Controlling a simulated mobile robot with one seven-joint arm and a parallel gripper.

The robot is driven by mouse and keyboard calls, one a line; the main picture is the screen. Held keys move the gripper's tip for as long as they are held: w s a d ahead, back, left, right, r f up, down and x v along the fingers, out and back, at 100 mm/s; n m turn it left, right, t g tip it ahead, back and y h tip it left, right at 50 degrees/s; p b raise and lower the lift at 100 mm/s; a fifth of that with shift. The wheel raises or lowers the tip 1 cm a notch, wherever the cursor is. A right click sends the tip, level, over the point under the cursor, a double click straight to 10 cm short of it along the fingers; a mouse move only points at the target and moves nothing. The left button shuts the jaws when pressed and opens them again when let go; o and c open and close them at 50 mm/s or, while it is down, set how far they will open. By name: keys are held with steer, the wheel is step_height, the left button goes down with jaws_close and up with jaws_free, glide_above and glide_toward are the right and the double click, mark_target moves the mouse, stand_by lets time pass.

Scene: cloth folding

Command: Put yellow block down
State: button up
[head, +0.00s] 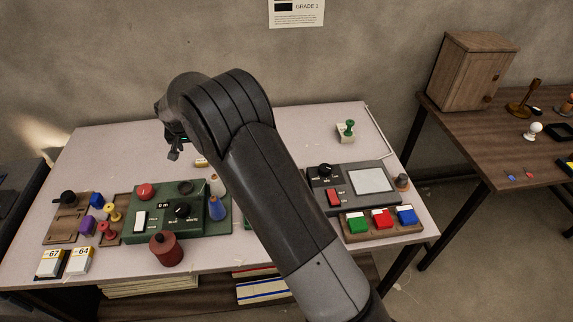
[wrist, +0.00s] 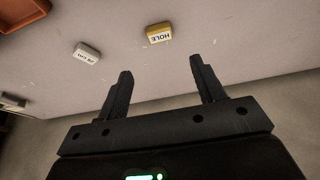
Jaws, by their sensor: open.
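The yellow block (wrist: 159,33) lies on the pale tabletop in the wrist view, with its white labelled face reading "HOLE". My gripper (wrist: 161,73) is open, with its two dark fingers spread and nothing between them. The block appears beyond the fingertips, roughly centred between them and apart from both. In the head view my gripper (head: 174,153) hangs above the back left of the table. A small block (head: 201,162) shows beside my arm there; I cannot tell for sure whether it is the yellow one.
A white labelled block (wrist: 87,53) lies left of the yellow one in the wrist view, and a reddish-brown tray (wrist: 22,12) is at the corner. A green control box (head: 165,222) and a grey one (head: 350,188) stand on the table (head: 110,150). The back left is clear.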

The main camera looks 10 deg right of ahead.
steer(key=s+d+r, duration=0.8)
steer(key=d+r, duration=0.3)
steer(key=s+d+r, duration=0.7)
steer(key=d+r, duration=0.3)
steer(key=d, duration=0.2)
steer(key=s+d, duration=0.5)
steer(key=s, duration=0.8)
steer(key=s+d+t, duration=0.1)
steer(key=s+d, duration=0.5)
steer(key=s, duration=0.7)
steer(key=shift+s, duration=0.2)
steer(key=shift+r, duration=0.1)
